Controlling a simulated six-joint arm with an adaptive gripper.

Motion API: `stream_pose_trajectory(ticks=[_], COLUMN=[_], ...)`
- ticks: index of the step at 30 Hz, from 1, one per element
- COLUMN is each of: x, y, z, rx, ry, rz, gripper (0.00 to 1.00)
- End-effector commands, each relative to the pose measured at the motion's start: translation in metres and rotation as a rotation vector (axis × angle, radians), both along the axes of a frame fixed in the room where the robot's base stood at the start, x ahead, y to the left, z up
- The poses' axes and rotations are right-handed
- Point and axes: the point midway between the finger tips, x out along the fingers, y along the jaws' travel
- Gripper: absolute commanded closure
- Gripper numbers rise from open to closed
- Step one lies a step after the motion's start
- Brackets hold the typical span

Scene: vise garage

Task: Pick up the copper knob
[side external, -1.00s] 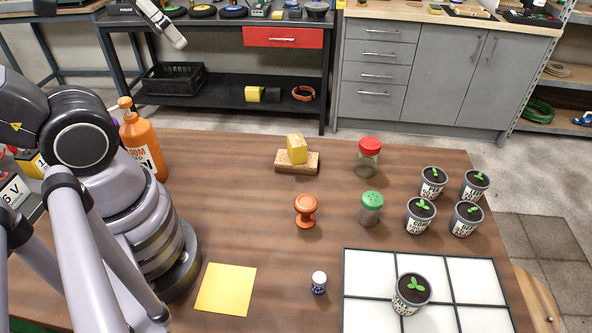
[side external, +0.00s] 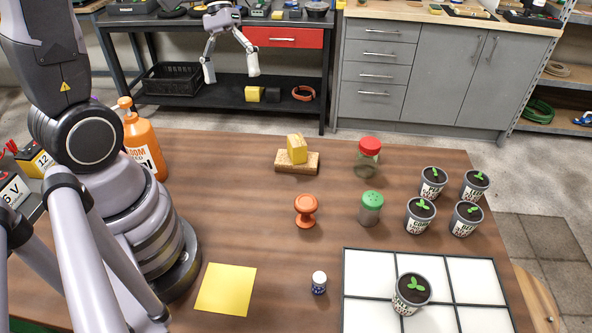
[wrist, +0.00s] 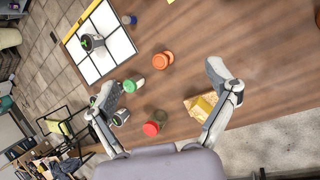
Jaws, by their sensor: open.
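The copper knob (side external: 306,211) is orange-brown with a rounded top on a narrower stem. It stands upright near the middle of the wooden table (side external: 230,170). It also shows in the wrist view (wrist: 163,60), ahead of my gripper and between the lines of its two fingers. My gripper (side external: 231,68) is high above the table's far side in the side view, well apart from the knob. In the wrist view its fingers (wrist: 164,80) are spread wide with nothing between them.
A wooden block with a yellow piece (side external: 297,157) stands behind the knob. A green-lidded shaker (side external: 370,208) and a red-lidded jar (side external: 368,157) are to its right. Several potted seedlings (side external: 420,215), a white tile grid (side external: 470,280), a small bottle (side external: 319,282), a yellow sheet (side external: 226,289) and an orange bottle (side external: 142,140) surround it.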

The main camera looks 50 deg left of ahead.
Motion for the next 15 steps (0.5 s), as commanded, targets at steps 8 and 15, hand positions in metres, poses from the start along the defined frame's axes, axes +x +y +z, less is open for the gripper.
stream_pose_trajectory(ticks=[8, 15], x=[0.040, 0.055], y=[0.016, 0.030], z=[-0.088, -0.177], rx=[-0.365, -0.696], ry=[0.350, 0.573], rz=[0.297, 0.596], gripper=[0.14, 0.14])
